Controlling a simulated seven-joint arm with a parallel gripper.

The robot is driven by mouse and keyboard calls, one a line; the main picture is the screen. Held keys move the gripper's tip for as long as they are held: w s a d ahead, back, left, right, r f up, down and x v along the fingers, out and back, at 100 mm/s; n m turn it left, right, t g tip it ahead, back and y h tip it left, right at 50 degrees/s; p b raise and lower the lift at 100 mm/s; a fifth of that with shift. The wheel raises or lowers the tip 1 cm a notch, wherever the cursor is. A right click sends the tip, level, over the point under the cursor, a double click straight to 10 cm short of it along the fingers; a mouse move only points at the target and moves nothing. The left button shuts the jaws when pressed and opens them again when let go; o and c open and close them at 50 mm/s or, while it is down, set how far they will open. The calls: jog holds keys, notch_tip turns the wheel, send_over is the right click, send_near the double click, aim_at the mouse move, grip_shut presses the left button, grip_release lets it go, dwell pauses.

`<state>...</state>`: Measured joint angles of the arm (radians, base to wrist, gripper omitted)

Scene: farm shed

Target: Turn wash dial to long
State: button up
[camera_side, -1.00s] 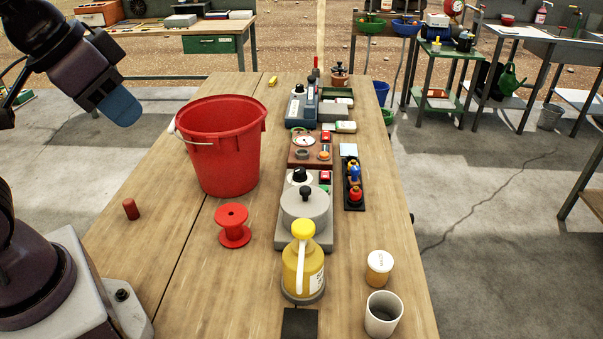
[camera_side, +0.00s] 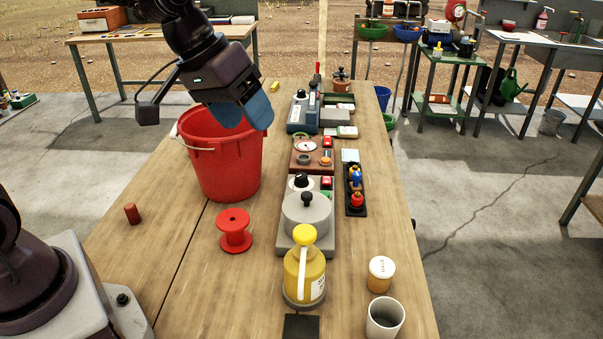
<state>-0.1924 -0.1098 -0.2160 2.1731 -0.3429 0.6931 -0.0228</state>
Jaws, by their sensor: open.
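My gripper (camera_side: 242,113) has blue fingers and hangs over the red bucket, left of the row of devices. It is open, with nothing seen between its fingers. A black knob on a white dial face (camera_side: 300,182) sits on a grey unit (camera_side: 287,240), just behind its round lidded tub (camera_side: 306,214). A similar black knob on a white face (camera_side: 299,97) is on the blue-grey box (camera_side: 300,119) farther back. The labels are too small to read, so I cannot tell which is the wash dial or its setting. My gripper touches neither knob.
The red bucket (camera_side: 225,165) stands tall left of the devices. A yellow sprayer (camera_side: 304,270) stands in front of the lidded tub. A wooden-based panel (camera_side: 300,161) sits between the two knobs. A red spool (camera_side: 234,230) is at left; the table's front left is mostly clear.

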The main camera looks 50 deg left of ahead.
jog(key=w+a+f+n+t, duration=0.15)
jog(key=w+n+t, duration=0.55)
jog(key=w+n, duration=1.3)
jog(key=w+a+f+n+g+y, duration=0.1)
jog(key=w+a+f+n+y, duration=0.4)
jog(key=w+a, duration=0.4)
jog(key=n+g+h, duration=0.3)
jog(key=n+g, duration=0.8)
jog(key=n, duration=0.1)
send_near(301, 175)
notch_tip(301, 175, down, 9)
jog(key=shift+s+d+f, duration=0.1)
jog(key=shift+d+f, duration=0.05)
jog(key=shift+f, duration=0.05)
jog(key=shift+c, duration=0.4)
